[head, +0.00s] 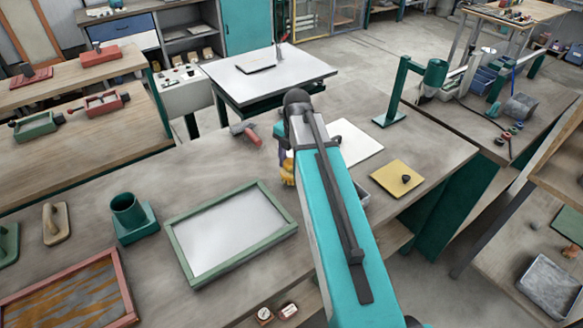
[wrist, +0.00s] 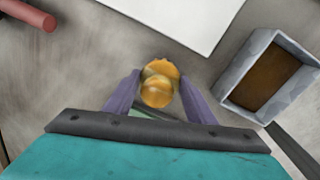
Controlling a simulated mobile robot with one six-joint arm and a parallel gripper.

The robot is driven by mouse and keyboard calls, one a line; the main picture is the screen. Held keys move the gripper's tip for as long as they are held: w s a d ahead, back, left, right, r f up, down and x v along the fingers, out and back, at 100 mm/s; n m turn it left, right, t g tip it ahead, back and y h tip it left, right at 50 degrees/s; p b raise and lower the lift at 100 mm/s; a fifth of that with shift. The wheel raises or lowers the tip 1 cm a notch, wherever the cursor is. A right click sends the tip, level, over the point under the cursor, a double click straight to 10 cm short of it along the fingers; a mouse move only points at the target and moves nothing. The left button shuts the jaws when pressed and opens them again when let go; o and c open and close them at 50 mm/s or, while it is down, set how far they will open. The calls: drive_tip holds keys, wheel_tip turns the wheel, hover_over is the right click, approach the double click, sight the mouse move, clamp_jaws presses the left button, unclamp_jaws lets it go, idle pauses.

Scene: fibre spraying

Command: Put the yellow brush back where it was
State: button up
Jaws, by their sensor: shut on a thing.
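The yellow brush (wrist: 158,88) is seen nearly end-on in the wrist view, as a rounded orange-yellow knob with a wider piece behind it. My gripper (wrist: 156,84) has its two purple fingers on either side of the brush and is shut on it. In the head view a small part of the yellow brush (head: 287,172) shows left of my teal arm, over the workbench (head: 230,170). My arm hides most of the gripper there. I cannot tell whether the brush touches the bench.
A grey tray with a brown inside (wrist: 226,96) stands right of the gripper. A white sheet (wrist: 185,22) lies beyond it, and a red-handled tool (head: 245,133) lies left. A green-framed screen (head: 183,255) and a yellow pad (head: 388,184) are nearby.

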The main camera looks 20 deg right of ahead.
drive_tip(key=shift+f+p, duration=0.35)
drive_tip(key=shift+f, duration=0.65)
drive_tip(key=o, duration=1.4)
drive_tip(key=shift+o, duration=0.2)
drive_tip(key=shift+r, duration=0.2)
drive_tip(key=shift+s+d+r+b, duration=0.15)
drive_tip(key=shift+r+b, duration=0.55)
drive_tip(key=shift+r, duration=1.8)
drive_tip(key=shift+s+d+r+b, duration=0.15)
drive_tip(key=shift+r+b, duration=0.55)
drive_tip(key=shift+r, duration=1.8)
drive_tip(key=shift+s+a+r, duration=0.1)
drive_tip(key=shift+s+r, duration=0.05)
drive_tip(key=shift+r, duration=0.65)
